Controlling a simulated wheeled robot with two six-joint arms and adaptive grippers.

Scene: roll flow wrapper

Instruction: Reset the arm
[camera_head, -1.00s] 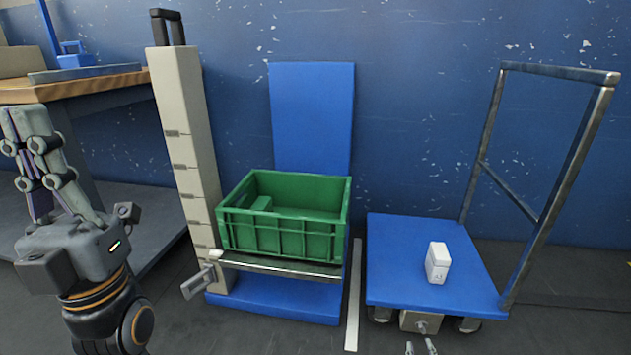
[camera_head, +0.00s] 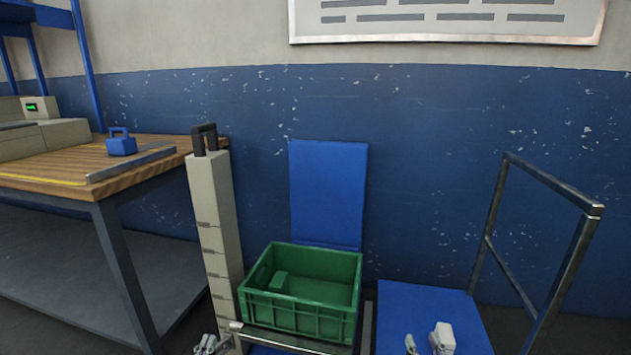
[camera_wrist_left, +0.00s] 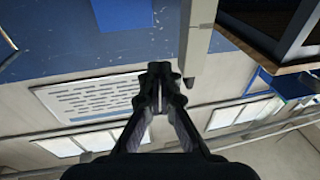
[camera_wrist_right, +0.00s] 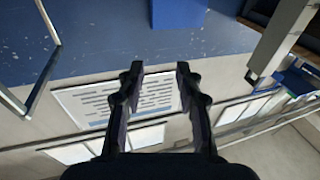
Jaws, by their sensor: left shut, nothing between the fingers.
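My left gripper (camera_head: 206,345) shows only by its fingertips at the bottom edge of the head view, in front of the grey post's foot. In the left wrist view its fingers (camera_wrist_left: 160,72) meet and hold nothing. My right gripper (camera_head: 424,344) shows by its fingertips at the bottom edge, in front of the blue cart. In the right wrist view its fingers (camera_wrist_right: 160,72) are apart with nothing between them. Both wrist views look out at the wall and its white board (camera_wrist_right: 120,98). The rest of both arms is out of the head view.
A green crate (camera_head: 300,315) holding a small green block sits on a low platform by a grey post (camera_head: 214,220). A wooden workbench (camera_head: 140,170) stands left.

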